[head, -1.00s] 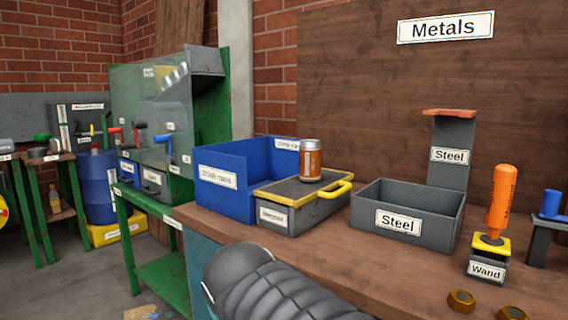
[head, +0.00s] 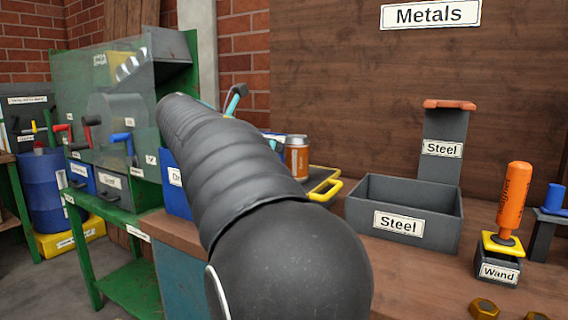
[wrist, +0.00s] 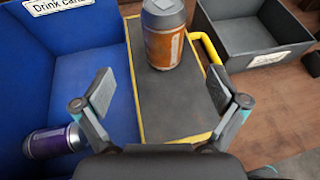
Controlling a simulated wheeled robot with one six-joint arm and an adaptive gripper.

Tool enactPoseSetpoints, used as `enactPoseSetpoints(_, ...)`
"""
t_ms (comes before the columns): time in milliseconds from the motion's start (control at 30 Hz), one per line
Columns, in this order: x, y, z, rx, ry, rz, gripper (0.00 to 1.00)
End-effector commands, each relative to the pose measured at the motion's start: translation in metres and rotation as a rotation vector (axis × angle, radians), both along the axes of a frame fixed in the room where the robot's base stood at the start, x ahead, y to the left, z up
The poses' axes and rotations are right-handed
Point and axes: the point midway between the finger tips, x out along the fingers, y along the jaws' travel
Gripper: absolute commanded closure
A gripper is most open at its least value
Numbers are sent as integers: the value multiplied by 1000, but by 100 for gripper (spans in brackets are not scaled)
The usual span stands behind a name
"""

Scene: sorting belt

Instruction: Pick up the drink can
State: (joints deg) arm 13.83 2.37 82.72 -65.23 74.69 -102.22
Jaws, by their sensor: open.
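An orange drink can (head: 297,158) with a silver top stands upright behind my arm in the head view. In the head view my arm hides most of the bin and the lidded box.
A grey steel bin (head: 404,209) stands right of the lidded box, and its empty inside also shows in the wrist view (wrist: 250,28). An orange wand (head: 514,200) stands in a holder farther right. Nuts (head: 484,309) lie at the bench front.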

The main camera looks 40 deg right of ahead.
Motion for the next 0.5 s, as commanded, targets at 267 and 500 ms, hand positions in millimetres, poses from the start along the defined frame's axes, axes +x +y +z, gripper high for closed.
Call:
enactPoseSetpoints(267,4,-44,-20,3,0,2,3)
enactPoseSetpoints(500,6,-62,-27,3,-2,3,3)
